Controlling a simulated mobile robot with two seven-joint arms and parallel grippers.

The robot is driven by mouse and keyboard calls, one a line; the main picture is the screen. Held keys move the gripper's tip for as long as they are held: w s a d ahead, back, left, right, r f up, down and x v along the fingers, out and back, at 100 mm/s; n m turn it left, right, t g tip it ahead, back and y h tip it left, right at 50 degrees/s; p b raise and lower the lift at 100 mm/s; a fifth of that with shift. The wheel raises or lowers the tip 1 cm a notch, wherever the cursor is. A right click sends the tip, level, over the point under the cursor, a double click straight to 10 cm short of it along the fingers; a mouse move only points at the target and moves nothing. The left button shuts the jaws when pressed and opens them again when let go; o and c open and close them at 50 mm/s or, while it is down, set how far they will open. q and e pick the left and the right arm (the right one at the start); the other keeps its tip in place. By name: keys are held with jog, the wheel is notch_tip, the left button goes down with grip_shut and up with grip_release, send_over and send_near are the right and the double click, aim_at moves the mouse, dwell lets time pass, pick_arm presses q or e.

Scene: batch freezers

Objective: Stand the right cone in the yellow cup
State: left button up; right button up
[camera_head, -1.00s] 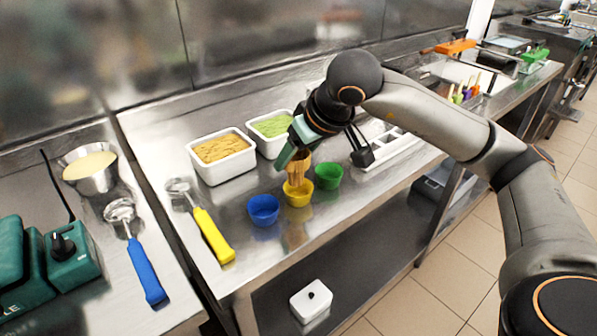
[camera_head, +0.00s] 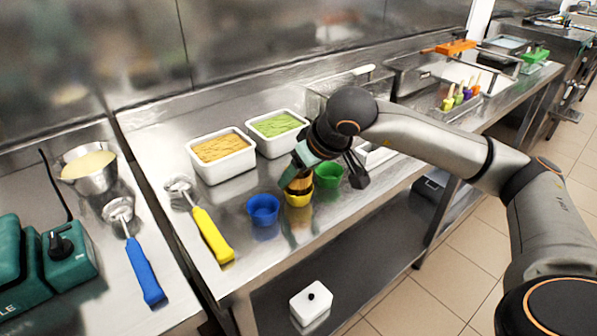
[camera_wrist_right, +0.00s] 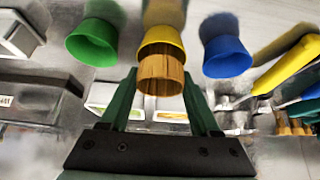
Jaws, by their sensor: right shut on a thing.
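The yellow cup (camera_head: 298,201) stands on the steel table between the blue cup (camera_head: 263,210) and the green cup (camera_head: 329,174). My right gripper (camera_head: 299,175) is low over the yellow cup and shut on a brown wafer cone (camera_head: 302,186). The cone's lower part is inside the yellow cup's rim, and the gripper covers much of its upper part. In the right wrist view the cone (camera_wrist_right: 160,76) is between the green fingers, with the yellow cup (camera_wrist_right: 162,42) around its far end. I cannot tell whether it rests on the cup's bottom. My left gripper is not in view.
Two white tubs, one orange-filled (camera_head: 222,165) and one green-filled (camera_head: 284,142), stand behind the cups. A yellow-handled scoop (camera_head: 213,235) lies to the left. A white cone rack (camera_head: 376,156) is partly hidden behind my right gripper. The table front is clear.

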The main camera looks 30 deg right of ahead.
jog(key=o, duration=1.3)
jog(key=shift+r, duration=0.15)
jog(key=shift+r+p, duration=0.25)
jog(key=shift+p, duration=0.25)
jog(key=v, duration=1.2)
jog(key=shift+p, duration=0.3)
